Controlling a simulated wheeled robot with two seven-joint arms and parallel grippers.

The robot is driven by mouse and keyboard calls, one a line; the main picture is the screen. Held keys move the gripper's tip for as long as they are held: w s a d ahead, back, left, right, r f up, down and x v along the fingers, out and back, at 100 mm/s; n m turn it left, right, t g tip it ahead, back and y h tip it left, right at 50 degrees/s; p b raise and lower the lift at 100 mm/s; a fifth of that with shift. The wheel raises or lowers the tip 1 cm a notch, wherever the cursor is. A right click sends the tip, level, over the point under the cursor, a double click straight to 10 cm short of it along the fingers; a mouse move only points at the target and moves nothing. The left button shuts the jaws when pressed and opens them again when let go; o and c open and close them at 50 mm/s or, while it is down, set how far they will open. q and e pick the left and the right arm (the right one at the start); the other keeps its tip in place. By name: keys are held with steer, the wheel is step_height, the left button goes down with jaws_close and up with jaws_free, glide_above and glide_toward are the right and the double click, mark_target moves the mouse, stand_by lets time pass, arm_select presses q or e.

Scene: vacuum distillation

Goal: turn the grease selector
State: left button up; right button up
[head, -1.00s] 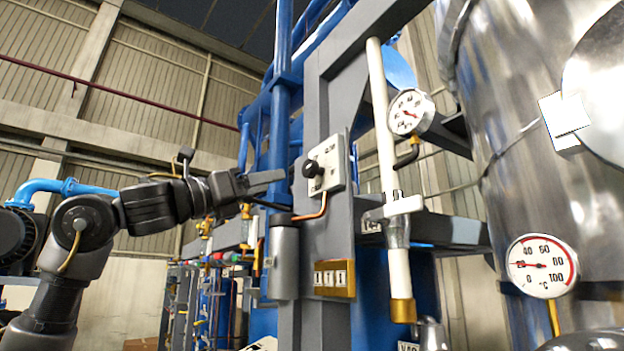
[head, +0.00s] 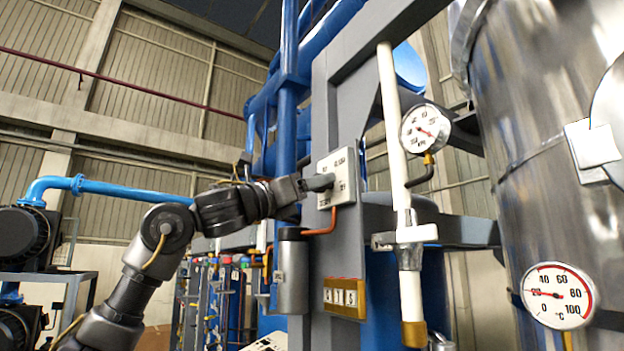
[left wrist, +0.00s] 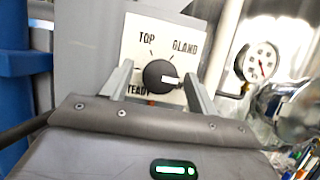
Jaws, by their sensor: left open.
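The grease selector is a black round knob (left wrist: 160,76) on a white plate (left wrist: 140,45). In the left wrist view its white pointer mark faces right. The labels TOP and GLAND show above the knob. A lower-left label, ending in "EADY", is partly covered by a finger. In the head view the plate (head: 346,163) sits on a grey column, and my gripper hides the knob. My left gripper (head: 322,183) is open in front of the plate. In the left wrist view its fingers (left wrist: 156,72) stand on either side of the knob, with gaps visible. My right gripper is not in view.
A bent copper tube (head: 324,225) and a grey cylinder (head: 292,272) are just below the plate. A white vertical pipe (head: 392,130) and a pressure gauge (head: 425,130) stand to the right. A large steel vessel (head: 520,130) with a temperature gauge (head: 557,295) fills the right side.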

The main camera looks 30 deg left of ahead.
arm_select(q)
steer(key=shift+f, duration=0.1)
steer(key=c, duration=1)
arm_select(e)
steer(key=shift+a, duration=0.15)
arm_select(q)
steer(key=shift+d+n, duration=0.1)
steer(key=shift+n, duration=0.2)
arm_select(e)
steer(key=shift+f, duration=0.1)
arm_select(q)
steer(key=n+y, duration=0.2)
steer(key=n, duration=0.3)
steer(key=n+y+b, duration=0.1)
steer(key=n+y, duration=0.2)
steer(key=n, duration=0.2)
steer(key=n+y+b, duration=0.1)
steer(key=n+y, duration=0.1)
steer(key=n, duration=0.3)
steer(key=shift+s+d+r, duration=0.1)
steer(key=shift+d+r, duration=0.1)
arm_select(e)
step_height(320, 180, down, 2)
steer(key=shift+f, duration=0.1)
arm_select(q)
steer(key=shift+n, duration=0.3)
